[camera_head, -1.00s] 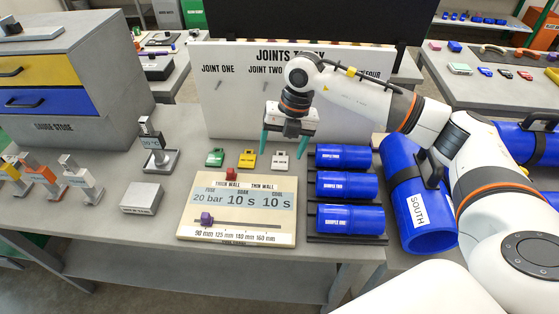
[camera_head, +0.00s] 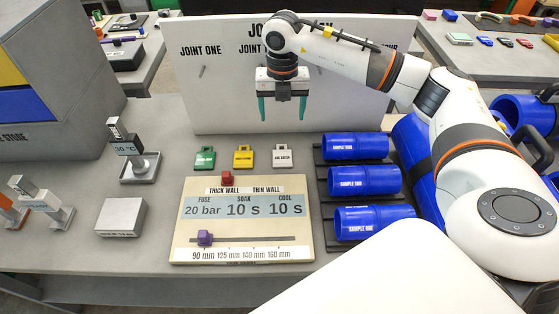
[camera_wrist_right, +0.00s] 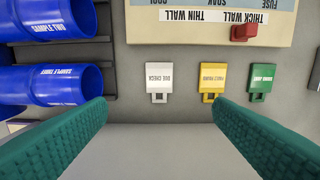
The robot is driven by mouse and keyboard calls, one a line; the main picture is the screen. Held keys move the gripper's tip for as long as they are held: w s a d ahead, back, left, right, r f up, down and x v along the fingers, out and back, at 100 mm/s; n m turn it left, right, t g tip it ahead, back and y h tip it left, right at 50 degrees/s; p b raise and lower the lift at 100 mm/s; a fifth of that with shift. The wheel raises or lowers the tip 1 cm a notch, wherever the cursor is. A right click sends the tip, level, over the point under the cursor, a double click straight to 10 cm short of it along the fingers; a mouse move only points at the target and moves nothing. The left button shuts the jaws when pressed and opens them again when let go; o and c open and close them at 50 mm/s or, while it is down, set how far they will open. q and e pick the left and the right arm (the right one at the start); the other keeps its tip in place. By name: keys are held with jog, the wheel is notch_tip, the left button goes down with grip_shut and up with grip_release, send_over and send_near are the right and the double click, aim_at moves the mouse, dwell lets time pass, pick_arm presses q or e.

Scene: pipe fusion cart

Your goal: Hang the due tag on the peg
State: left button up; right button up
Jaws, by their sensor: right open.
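The white tag (camera_head: 282,156), which reads DUE CHECK in the wrist view (camera_wrist_right: 157,80), lies flat on the grey bench, right of the yellow tag (camera_head: 243,156) and green tag (camera_head: 204,157). My right gripper (camera_head: 282,108) is open and empty, pointing down above the bench, behind the tags in the head view. In the wrist view its teal fingers (camera_wrist_right: 160,112) are wide apart, with the tags beyond their tips. The white board (camera_head: 222,105) has a small peg (camera_head: 203,71) under JOINT ONE. My gripper and arm hide part of the board. My left gripper is not in view.
The fuse panel (camera_head: 250,250) with a red knob and purple slider lies in front of the tags. Blue sample pipes (camera_head: 365,180) sit in a dark rack on the right. A grey block (camera_head: 121,217) and a 30 °C stand (camera_head: 139,168) are on the left.

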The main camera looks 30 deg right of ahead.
notch_tip(320, 180, down, 2)
jog(key=b, duration=0.1)
send_over(282, 156)
notch_tip(282, 156, down, 7)
jog(key=shift+a+f, duration=0.15)
notch_tip(282, 156, down, 6)
jog(key=shift+s+r+p, duration=0.1)
jog(key=shift+r+p, duration=0.15)
jog(key=shift+p, duration=1)
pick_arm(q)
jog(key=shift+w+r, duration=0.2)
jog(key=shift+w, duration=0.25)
pick_arm(e)
jog(key=shift+f, duration=0.3)
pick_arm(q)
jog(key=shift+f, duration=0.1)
pick_arm(e)
jog(key=shift+f, duration=0.1)
jog(key=c, duration=1)
